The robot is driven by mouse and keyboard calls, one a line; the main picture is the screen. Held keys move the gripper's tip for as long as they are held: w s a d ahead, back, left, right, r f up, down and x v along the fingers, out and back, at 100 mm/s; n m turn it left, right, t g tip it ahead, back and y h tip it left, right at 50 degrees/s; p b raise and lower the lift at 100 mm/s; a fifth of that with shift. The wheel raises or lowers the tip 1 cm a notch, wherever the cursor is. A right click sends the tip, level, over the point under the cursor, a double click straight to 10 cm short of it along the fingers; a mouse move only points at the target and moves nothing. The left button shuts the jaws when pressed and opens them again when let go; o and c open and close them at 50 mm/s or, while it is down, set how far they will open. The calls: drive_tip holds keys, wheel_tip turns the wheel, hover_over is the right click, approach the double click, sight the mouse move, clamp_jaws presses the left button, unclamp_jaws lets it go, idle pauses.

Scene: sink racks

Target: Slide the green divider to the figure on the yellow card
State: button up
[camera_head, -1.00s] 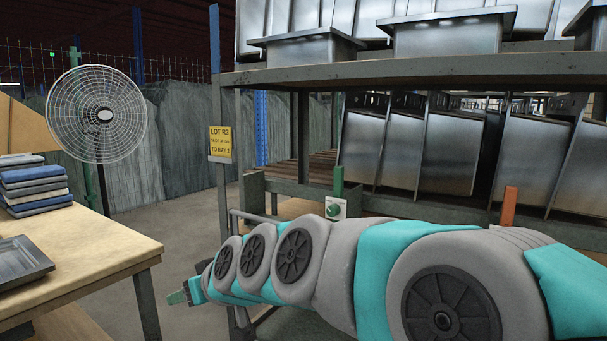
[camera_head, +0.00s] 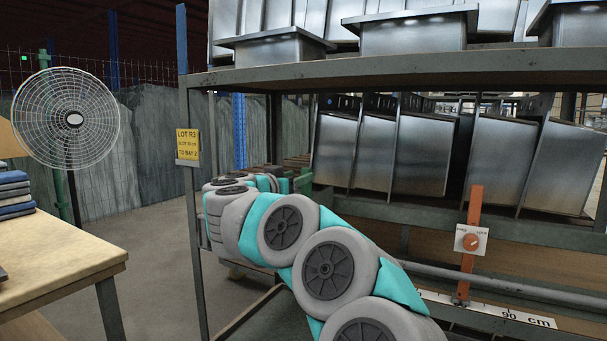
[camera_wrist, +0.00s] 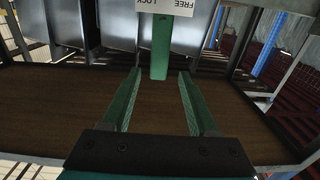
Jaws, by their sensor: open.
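The yellow card (camera_head: 187,144) hangs on the rack's left post. It reads "LOT R3" and "TO BAY 2"; the middle line has a figure in cm too small to read surely, perhaps 36. The green divider (camera_wrist: 161,48) is an upright bar in the wrist view, with a white plate (camera_wrist: 170,5) marked FREE and LOCK, upside down and cut off by the frame's edge. My gripper (camera_wrist: 158,76) is open, its two green fingers apart, with the divider just beyond and between their tips. In the head view my arm hides most of this area.
An orange divider (camera_head: 475,205) with a knob plate stands further right on the rail. A ruler strip (camera_head: 520,317) shows 90 cm by its foot. Steel sinks (camera_head: 420,155) lean behind. A wooden table (camera_head: 60,250) and a fan (camera_head: 66,119) are at left.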

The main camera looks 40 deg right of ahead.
drive_tip(key=shift+d+f, duration=0.1)
drive_tip(key=shift+d, duration=0.35)
drive_tip(key=x, duration=0.7)
clamp_jaws()
idle(1.1)
